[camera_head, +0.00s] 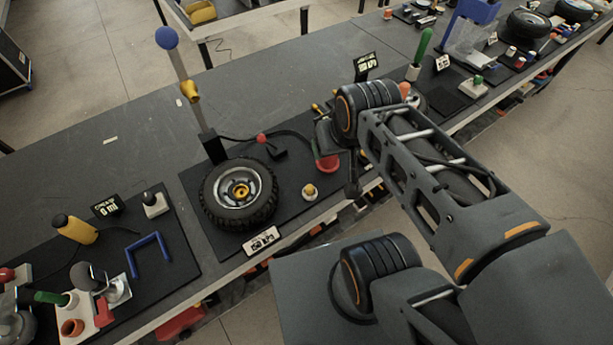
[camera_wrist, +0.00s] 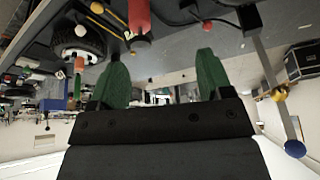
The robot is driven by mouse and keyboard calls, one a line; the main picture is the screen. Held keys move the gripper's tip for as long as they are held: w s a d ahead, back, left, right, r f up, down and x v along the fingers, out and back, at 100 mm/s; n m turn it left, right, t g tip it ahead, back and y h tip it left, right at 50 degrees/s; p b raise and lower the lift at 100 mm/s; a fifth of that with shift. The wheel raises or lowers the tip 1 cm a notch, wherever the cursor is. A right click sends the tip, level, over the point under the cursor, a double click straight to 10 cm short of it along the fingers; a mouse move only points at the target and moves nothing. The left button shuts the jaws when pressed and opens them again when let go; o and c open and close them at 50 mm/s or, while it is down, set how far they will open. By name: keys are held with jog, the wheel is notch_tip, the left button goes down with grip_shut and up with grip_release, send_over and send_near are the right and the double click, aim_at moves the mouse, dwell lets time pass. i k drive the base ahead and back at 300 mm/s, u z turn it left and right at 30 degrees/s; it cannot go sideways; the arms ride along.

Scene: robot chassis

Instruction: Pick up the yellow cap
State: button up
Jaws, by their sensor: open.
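A small yellow cap (camera_head: 310,189) sits on a pale round base on the black mat, right of the wheel, in the head view. Another small yellow knob (camera_head: 318,108) shows beyond my gripper; I cannot tell which of the two is the task's cap. My gripper (camera_head: 325,132) is above the mat, beyond and slightly right of the first cap, partly hidden by my wrist. In the wrist view its green fingers (camera_wrist: 163,75) are apart with nothing between them.
A red-knobbed lever (camera_head: 262,138) and a red round piece (camera_head: 328,163) are close to my gripper. The table behind the post is mostly clear.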

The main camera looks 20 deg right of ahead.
aim_at(309, 188)
jog(key=u, duration=0.05)
jog(key=k, duration=0.5)
jog(key=z, duration=1.2)
jog(key=i, duration=0.6)
jog(key=u, duration=3.6)
